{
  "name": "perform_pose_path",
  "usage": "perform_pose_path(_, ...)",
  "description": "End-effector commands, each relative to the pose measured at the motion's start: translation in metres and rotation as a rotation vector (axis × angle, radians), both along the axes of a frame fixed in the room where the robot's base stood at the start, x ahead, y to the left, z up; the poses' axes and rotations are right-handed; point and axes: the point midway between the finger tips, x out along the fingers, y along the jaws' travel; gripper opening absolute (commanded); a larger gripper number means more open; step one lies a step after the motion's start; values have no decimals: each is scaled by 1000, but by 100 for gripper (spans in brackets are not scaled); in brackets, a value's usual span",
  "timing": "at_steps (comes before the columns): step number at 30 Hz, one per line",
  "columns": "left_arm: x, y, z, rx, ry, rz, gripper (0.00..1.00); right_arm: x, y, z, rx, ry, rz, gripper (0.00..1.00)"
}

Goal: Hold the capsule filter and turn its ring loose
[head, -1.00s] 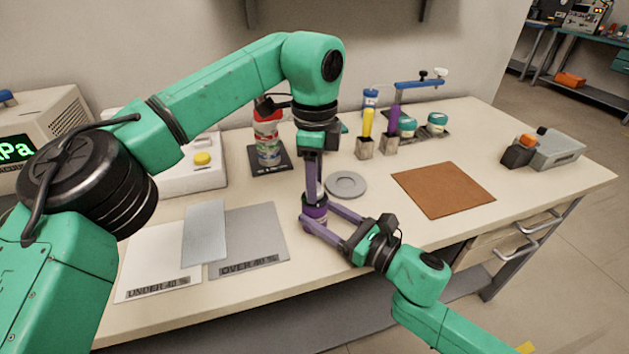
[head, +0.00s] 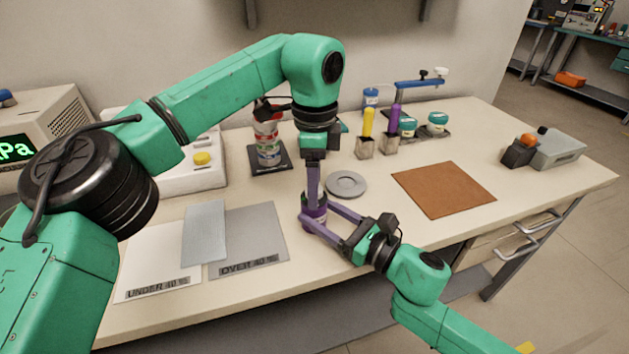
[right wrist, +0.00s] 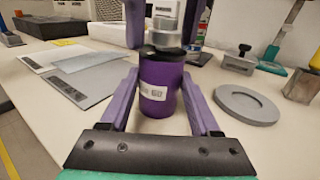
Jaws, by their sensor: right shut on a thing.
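The capsule filter (right wrist: 160,85) is an upright purple cylinder with a white label reading "60", low at the table's front; it also shows in the head view (head: 315,217). Its grey ring (right wrist: 164,32) sits on top. My right gripper (head: 313,215) is shut on the filter's body, one finger on each side. My left gripper (head: 313,196) points straight down over the filter from above. In the right wrist view its purple fingers stand apart on either side of the grey ring. The ring is mostly hidden in the head view.
A grey round dish (head: 346,184) lies just right of the filter, and a brown mat (head: 443,190) farther right. Sheets marked "UNDER 40 %" (head: 158,270) and "OVER 40 %" (head: 262,245) lie left. Yellow (head: 367,123) and purple (head: 394,119) pieces stand in blocks behind.

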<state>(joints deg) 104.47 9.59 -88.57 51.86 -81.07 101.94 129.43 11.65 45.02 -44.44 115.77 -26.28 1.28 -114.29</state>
Motion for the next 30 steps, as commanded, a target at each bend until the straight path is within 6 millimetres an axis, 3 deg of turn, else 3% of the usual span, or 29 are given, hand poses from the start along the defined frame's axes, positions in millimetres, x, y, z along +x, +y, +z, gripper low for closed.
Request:
perform_pose_path(10,1,0,10,-3,-4,1,73,1,-1,0,-1,1,-2,0)
perform_pose_path(14,1,-1,37,-3,-4,1,73,1,-1,0,-2,1,-3,0)
perform_pose_path(20,1,-2,95,-3,-5,2,73,1,-1,0,-1,2,-3,0)
perform_pose_path(25,1,-1,115,2,1,2,73,1,-1,-1,-1,2,-3,0)
perform_pose_path(30,1,0,121,-2,-1,0,73,1,-1,-1,-1,2,-3,0)
